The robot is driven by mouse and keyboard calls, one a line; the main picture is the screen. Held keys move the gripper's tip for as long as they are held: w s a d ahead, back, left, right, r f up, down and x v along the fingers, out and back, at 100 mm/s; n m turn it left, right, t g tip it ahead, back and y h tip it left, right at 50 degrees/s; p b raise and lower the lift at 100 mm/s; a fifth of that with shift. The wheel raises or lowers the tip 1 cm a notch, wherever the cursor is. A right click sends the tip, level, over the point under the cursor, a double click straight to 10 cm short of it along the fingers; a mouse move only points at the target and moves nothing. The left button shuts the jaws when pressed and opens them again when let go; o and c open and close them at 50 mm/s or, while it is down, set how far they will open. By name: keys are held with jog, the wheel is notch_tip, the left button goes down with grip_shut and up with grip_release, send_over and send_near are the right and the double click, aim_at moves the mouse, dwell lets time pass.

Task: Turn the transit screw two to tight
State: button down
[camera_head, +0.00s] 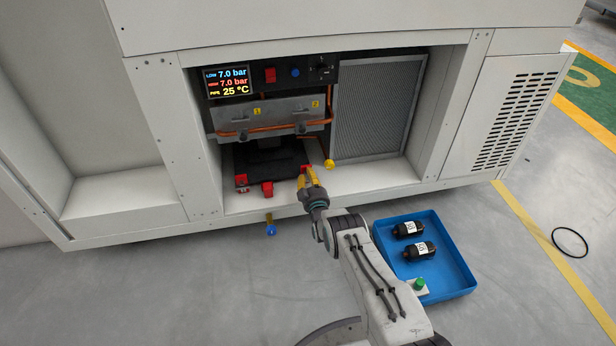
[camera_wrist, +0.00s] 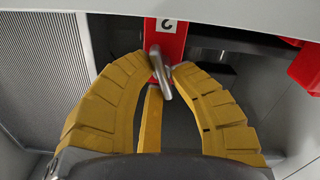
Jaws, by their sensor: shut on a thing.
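The transit screw two shows in the wrist view as a grey metal wing handle (camera_wrist: 160,76), slanted in front of a red bracket (camera_wrist: 168,42) with a white label that reads 2 upside down. My gripper (camera_wrist: 158,68) has its yellow fingers closed around the handle, one on each side. In the head view my gripper (camera_head: 307,176) reaches into the open bay at the front right corner of the dark compressor base (camera_head: 270,160). There it hides most of the red bracket and the screw.
A yellow-capped valve (camera_head: 329,164) stands close right of my gripper, and a blue-ended one (camera_head: 270,230) hangs below the sill. A blue tray (camera_head: 456,275) with two black canisters lies right of my arm.

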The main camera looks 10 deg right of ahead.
jog(key=shift+w+d+r+m, duration=0.1)
jog(key=shift+r+m, duration=0.1)
jog(key=shift+m, duration=0.7)
jog(key=c, duration=1)
grip_release()
jog(key=shift+f, duration=0.15)
jog(key=shift+s, duration=0.25)
jog(key=shift+s, duration=5.8)
jog(key=shift+c, duration=0.2)
